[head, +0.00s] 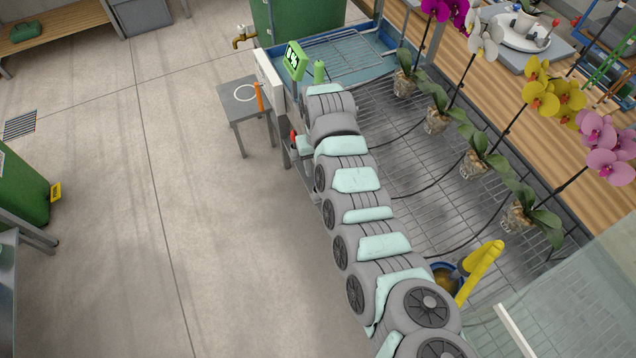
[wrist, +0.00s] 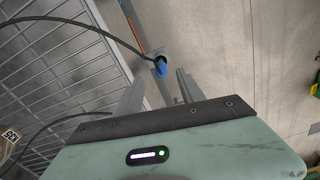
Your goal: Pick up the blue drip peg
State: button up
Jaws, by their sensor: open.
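The blue drip peg (wrist: 161,68) shows in the wrist view as a small blue piece by a grey post, near the end of a black tube. My gripper (wrist: 160,80) is open, with one grey finger to the left of the peg and one to the right. The peg appears in line with the gap between the fingertips; the frames do not show whether it lies inside the gap or just beyond. No finger visibly touches it. In the head view I cannot make out the peg or the fingers; my arm covers that area.
Wire-mesh benching (head: 400,150) holds several potted orchids (head: 477,162), with black tubes across it. A green display (head: 294,61), a green bottle (head: 319,71) and a small grey table (head: 240,105) stand near my arm's far end. The floor (head: 200,200) at left is open.

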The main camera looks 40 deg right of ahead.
jog(key=shift+w+f, duration=0.1)
jog(key=shift+f, duration=1.85)
notch_tip(320, 180, down, 4)
jog(key=shift+a+r+b, duration=0.1)
jog(key=shift+b, duration=0.8)
jog(key=shift+c, duration=0.6)
grip_shut()
